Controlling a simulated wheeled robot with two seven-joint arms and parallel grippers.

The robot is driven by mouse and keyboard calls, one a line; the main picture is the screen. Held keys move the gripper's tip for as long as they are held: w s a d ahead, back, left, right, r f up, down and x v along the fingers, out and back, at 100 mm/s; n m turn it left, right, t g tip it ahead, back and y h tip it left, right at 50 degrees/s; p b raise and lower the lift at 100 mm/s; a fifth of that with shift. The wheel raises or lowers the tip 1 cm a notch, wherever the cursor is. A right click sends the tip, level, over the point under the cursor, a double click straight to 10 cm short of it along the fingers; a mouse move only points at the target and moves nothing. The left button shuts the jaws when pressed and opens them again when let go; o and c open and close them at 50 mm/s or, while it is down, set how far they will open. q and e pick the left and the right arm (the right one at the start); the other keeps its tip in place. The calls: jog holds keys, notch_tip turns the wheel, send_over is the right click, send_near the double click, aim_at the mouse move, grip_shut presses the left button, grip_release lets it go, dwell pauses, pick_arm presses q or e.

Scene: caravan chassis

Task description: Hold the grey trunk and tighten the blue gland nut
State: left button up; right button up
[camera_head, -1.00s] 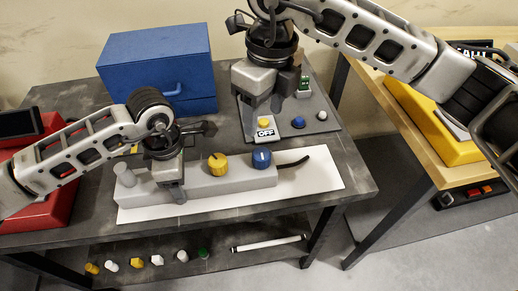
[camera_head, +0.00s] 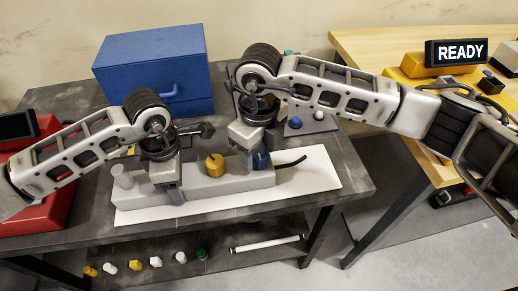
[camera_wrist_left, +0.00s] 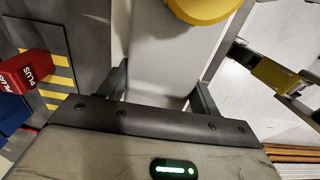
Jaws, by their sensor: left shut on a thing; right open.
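The grey trunk (camera_head: 235,184) lies on a white sheet on the table in the head view. My left gripper (camera_head: 171,190) is shut across its left half; the left wrist view shows the trunk (camera_wrist_left: 165,50) between the two fingers of that gripper (camera_wrist_left: 162,88). A yellow knob-like nut (camera_head: 214,165) sits on top of the trunk, right of my left gripper. The blue gland nut (camera_head: 261,160) sits near the right end, partly hidden. My right gripper (camera_head: 256,152) is open and low at the blue nut; I cannot tell whether it touches it. A black cable (camera_head: 292,163) leaves the trunk's right end.
A blue toolbox (camera_head: 155,75) stands behind, a red case (camera_head: 45,205) at the left. A wooden table (camera_head: 365,48) on the right carries a READY sign (camera_head: 456,52). Several small parts and a white rod (camera_head: 268,244) lie on the lower shelf.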

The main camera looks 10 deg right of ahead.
jog(key=c, duration=1)
